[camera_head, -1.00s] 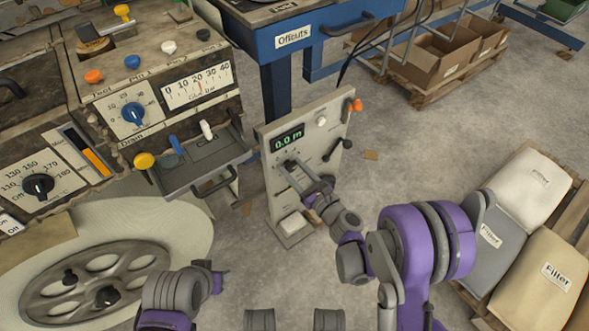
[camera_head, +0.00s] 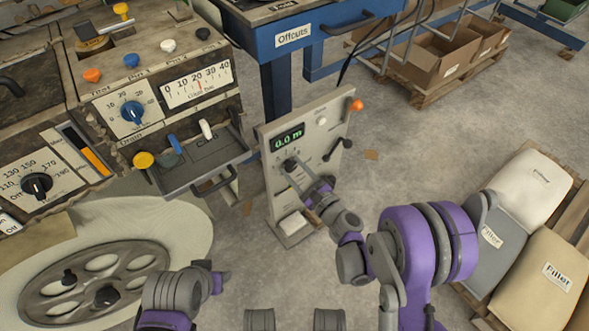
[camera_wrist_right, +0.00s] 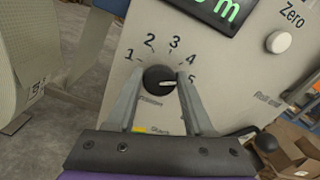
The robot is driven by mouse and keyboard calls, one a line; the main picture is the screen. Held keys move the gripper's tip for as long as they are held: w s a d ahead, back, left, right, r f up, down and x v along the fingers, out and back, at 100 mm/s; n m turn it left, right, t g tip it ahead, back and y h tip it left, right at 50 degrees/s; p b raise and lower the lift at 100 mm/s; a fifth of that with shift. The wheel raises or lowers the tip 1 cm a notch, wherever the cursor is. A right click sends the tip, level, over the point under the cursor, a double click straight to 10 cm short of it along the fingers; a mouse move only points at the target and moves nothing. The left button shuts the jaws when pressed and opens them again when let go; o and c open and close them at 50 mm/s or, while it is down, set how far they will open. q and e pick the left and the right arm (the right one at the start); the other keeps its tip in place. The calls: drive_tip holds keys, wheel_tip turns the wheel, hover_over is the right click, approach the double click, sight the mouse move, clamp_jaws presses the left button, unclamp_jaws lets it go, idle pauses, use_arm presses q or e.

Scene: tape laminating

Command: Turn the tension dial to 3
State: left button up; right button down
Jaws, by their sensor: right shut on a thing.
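The tension dial (camera_wrist_right: 158,79) is a round black knob with a white pointer line, on the pale panel of a small upright stand (camera_head: 274,178). Printed numbers 1 to 5 arc over and to the right of it. In the right wrist view the pointer is turned to the right, at about the 5. My right gripper (camera_wrist_right: 158,85) is shut on the dial, one finger on each side; the right finger partly covers the area by the 5. In the head view the right gripper (camera_head: 294,168) reaches the panel below the green display. My left gripper's fingers do not show.
The panel also has a green display (camera_head: 287,138) reading 0.0 m, a white Zero button (camera_wrist_right: 279,41) and a black lever (camera_head: 333,150) with an orange-knobbed one above. A machine with a drawer (camera_head: 205,165) stands at left. Filler bags (camera_head: 545,270) lie at right.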

drive_tip(key=n, duration=0.6)
drive_tip(key=shift+a+f+n, duration=0.1)
drive_tip(key=shift+n, duration=0.2)
drive_tip(key=n, duration=0.5)
drive_tip(key=shift+n, duration=0.3)
drive_tip(key=shift+c, duration=1.6)
unclamp_jaws()
drive_tip(key=shift+s, duration=0.1)
